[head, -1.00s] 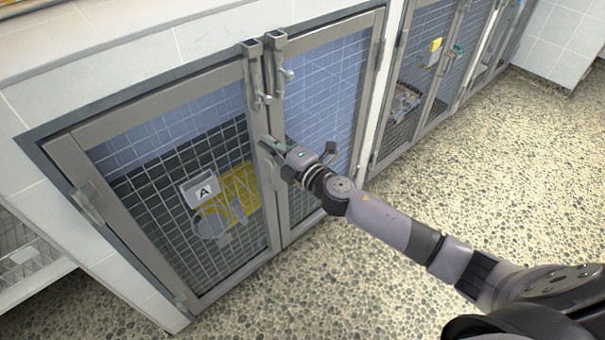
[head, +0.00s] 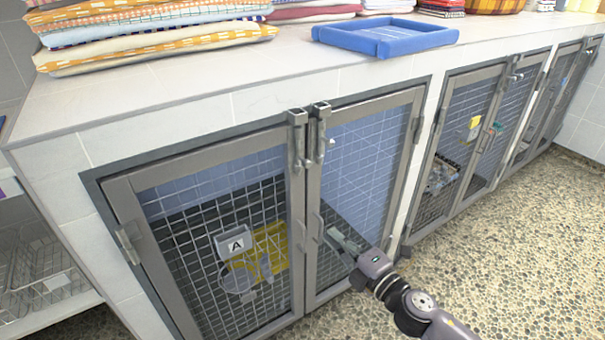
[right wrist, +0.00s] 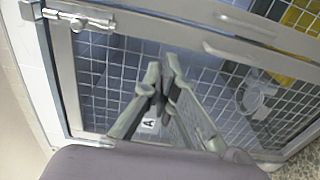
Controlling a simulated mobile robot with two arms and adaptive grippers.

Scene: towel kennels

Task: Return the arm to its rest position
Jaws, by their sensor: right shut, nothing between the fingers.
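My right gripper (head: 337,240) is in front of the right mesh door (head: 358,165) of kennel A, to the right of a door handle (head: 317,226). Its fingers are shut with nothing between them, and they look apart from the handle. In the right wrist view the fingers (right wrist: 163,80) come together in front of the wire mesh. Both doors of kennel A look closed, the left mesh door (head: 215,235) carrying a label A (head: 236,245). My right arm comes in from the bottom right. My left gripper is not in view.
A tiled counter (head: 200,100) runs above the kennels, with folded towels (head: 150,35) and a blue tray (head: 385,37) on it. More kennels (head: 465,140) continue to the right. The pebbled floor (head: 500,260) at the right is clear.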

